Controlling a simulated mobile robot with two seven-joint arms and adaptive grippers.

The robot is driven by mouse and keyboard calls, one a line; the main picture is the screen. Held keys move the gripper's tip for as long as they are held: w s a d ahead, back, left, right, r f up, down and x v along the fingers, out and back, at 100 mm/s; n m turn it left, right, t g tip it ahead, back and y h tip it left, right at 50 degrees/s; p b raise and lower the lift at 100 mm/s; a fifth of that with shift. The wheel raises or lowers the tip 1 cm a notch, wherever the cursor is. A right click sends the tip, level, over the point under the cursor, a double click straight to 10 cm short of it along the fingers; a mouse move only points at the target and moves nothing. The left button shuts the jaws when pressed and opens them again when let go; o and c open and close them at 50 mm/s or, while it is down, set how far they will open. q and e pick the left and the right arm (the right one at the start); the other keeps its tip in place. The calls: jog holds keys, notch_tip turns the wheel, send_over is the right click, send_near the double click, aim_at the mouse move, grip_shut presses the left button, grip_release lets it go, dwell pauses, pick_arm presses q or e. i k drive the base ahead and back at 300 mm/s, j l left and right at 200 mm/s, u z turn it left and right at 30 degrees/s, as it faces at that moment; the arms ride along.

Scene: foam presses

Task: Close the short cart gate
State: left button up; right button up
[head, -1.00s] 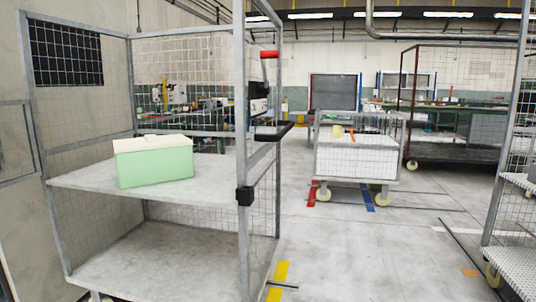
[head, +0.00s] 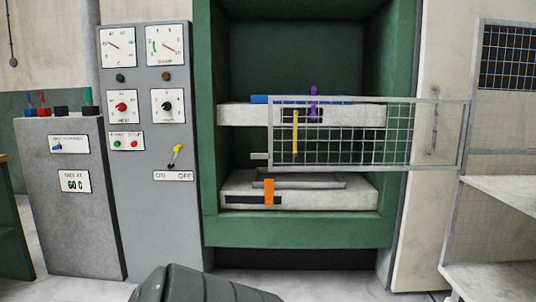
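A wire mesh panel (head: 397,140) with a grey frame stands out horizontally in front of the green press, right of centre in the head view. Its right end meets or overlaps the left post of a shelved cart (head: 452,225) at the right edge. It looks like a gate swung out from that cart, but I cannot tell where it is hinged. A small bar (head: 259,156) projects from its left end. Neither of my grippers shows its fingers. A dark grey rounded part at the bottom edge seems to be mine.
The green press (head: 300,233) holds two pale platens, with yellow (head: 295,132), purple (head: 314,103) and orange (head: 269,191) parts around them. A grey control panel (head: 150,225) and a lower grey cabinet (head: 82,222) stand left. Floor shows at the lower left.

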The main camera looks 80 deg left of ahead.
aim_at(457, 166)
jog(key=k+j+u, duration=0.15)
jog(key=j+u, duration=0.15)
jog(key=j, duration=1.3)
jog(key=j+u, duration=0.35)
jog(key=j, duration=1.25)
jog(key=i, duration=0.05)
